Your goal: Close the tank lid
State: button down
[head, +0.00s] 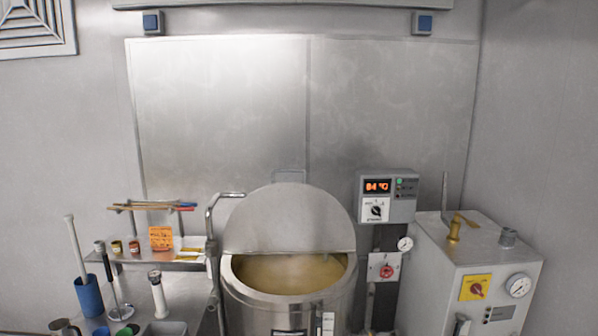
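A round stainless steel tank (270,314) stands at the lower middle of the head view, its lower part cut off by the picture edge. Its lid (290,220) is raised and stands upright at the back of the rim. The front of the tank mouth is uncovered, and a tan, cloudy content (290,273) shows inside. A small handle (290,176) shows at the top of the lid. My gripper is not in view.
Left of the tank is a bent metal pipe (212,212) and a bench with a blue holder (88,296) and several tools. Right are a control box (387,197) reading 84 °C and a grey cabinet (475,270) with a gauge and brass valve.

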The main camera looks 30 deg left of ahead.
aim_at(349, 243)
jog(key=u, duration=0.1)
jog(key=i, duration=0.85)
jog(key=u, duration=0.75)
jog(key=i, duration=0.55)
jog(key=u, duration=0.25)
